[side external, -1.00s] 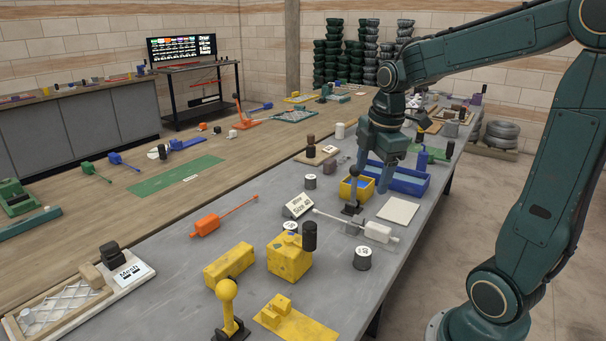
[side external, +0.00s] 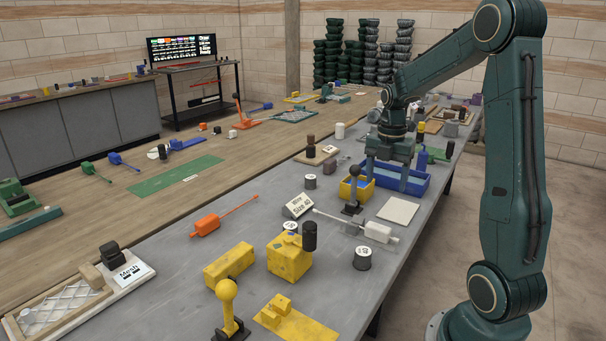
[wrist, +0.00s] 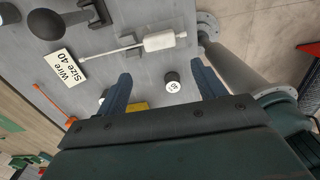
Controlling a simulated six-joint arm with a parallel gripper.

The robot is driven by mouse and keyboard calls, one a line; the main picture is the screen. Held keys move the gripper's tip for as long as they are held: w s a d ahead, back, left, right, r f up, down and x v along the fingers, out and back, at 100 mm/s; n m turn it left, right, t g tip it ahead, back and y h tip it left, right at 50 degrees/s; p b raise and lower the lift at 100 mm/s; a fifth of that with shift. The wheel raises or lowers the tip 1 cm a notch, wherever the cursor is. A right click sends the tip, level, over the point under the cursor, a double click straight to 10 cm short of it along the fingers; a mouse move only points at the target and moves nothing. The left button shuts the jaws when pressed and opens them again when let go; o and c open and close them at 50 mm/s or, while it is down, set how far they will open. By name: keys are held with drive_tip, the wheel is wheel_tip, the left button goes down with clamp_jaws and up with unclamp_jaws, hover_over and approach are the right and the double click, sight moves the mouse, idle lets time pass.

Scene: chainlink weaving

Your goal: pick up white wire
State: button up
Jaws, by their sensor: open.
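A white block with a thin pale rod (side external: 377,231) lies on the grey table in the side view. It also shows at the top of the wrist view (wrist: 165,41), beyond my fingertips. A spool with a white top and dark label (side external: 362,257) stands in front of it; a similar spool (wrist: 172,84) shows between my fingers in the wrist view. Another such spool (side external: 310,181) stands farther back. A "Wire Size 40" sign (side external: 299,205) stands beside the rod's end. My gripper (side external: 387,182) is open and empty, above the table near the blue bin. Which item is the white wire is unclear.
A blue bin (side external: 414,184) and a yellow bin (side external: 362,188) sit near my gripper. A dark upright lever (side external: 353,200) and a pale flat plate (side external: 398,210) are close by. Yellow blocks (side external: 289,259) and an orange tool (side external: 205,225) lie toward the front.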

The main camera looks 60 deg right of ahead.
hover_over(378, 226)
drive_tip(key=shift+s+f, duration=0.15)
drive_tip(key=shift+f, duration=4.1)
drive_tip(key=shift+f, duration=2.6)
drive_tip(key=c, duration=0.7)
drive_tip(key=shift+r, duration=0.15)
wheel_tip(378, 226, up, 20)
